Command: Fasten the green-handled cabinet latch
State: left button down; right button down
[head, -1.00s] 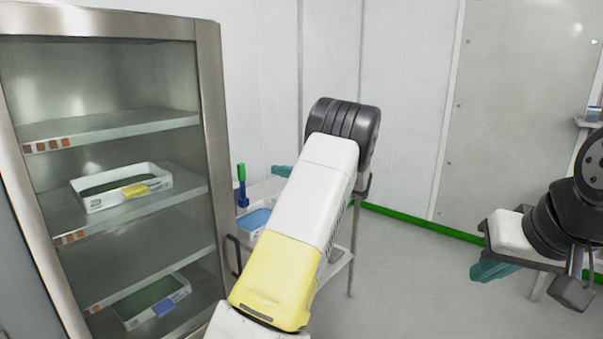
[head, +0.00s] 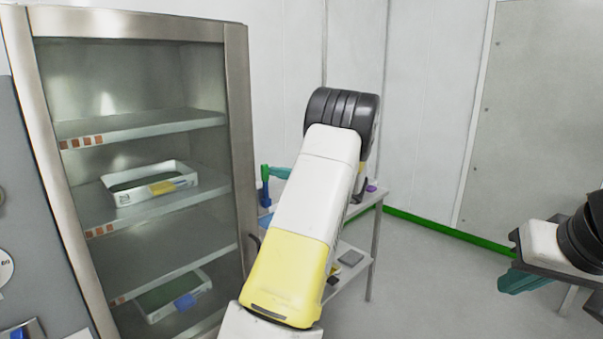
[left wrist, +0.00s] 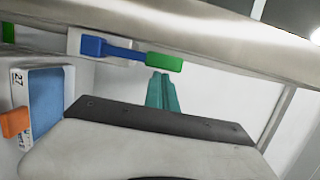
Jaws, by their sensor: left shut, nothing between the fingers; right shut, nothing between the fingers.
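The cabinet latch has a green handle (head: 265,173) on a blue arm (head: 265,195), standing upright beside the cabinet's right edge in the head view. In the left wrist view the green handle (left wrist: 164,62) is at one end of the blue arm and a blue block (left wrist: 94,47) on a white plate is at the other. My left gripper (head: 279,172) is shut and empty, its teal fingers close beside the handle. In the left wrist view its fingertips (left wrist: 162,78) are just below the handle; I cannot tell whether they touch. My right gripper (head: 511,283) is shut and empty at the far right.
The steel cabinet (head: 238,130) has shelves holding a white tray with a yellow tab (head: 127,196) and one with a blue tab (head: 157,316). A trolley (head: 375,250) stands behind my left arm. Open floor lies to the right.

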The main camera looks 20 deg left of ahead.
aim_at(266, 172)
pick_arm(q)
jog(key=shift+s, duration=0.1)
jog(key=s+n, duration=0.1)
jog(key=n, duration=0.1)
jog(key=s+a+n, duration=0.1)
jog(key=shift+s+a+r+h, duration=0.1)
jog(key=shift+s+r+h, duration=0.2)
jog(key=shift+h, duration=0.1)
jog(key=s+n, duration=0.1)
jog(key=s+a+n+h, duration=0.1)
jog(key=s+n, duration=0.1)
jog(key=s+a+f+n, duration=0.1)
jog(key=shift+s+f+n+t, duration=0.1)
jog(key=shift+s+n+t, duration=0.2)
jog(key=shift+t, duration=0.1)
jog(key=s+f+n, duration=0.1)
jog(key=n, duration=0.1)
jog(key=s+a+f+n+t+h, duration=0.1)
jog(key=s+f+n, duration=0.1)
jog(key=shift+s+a+f, duration=0.15)
jog(key=shift+s+a, duration=0.05)
jog(key=shift+s, duration=0.1)
jog(key=shift+s+a+f, duration=0.15)
jog(key=shift+s+f, duration=0.2)
jog(key=shift+f, duration=0.4)
jog(key=shift+s+a+f, duration=0.15)
jog(key=shift+s+f, duration=0.2)
jog(key=shift+f, duration=0.4)
jog(key=shift+s+f, duration=0.1)
jog(key=shift+f, duration=0.2)
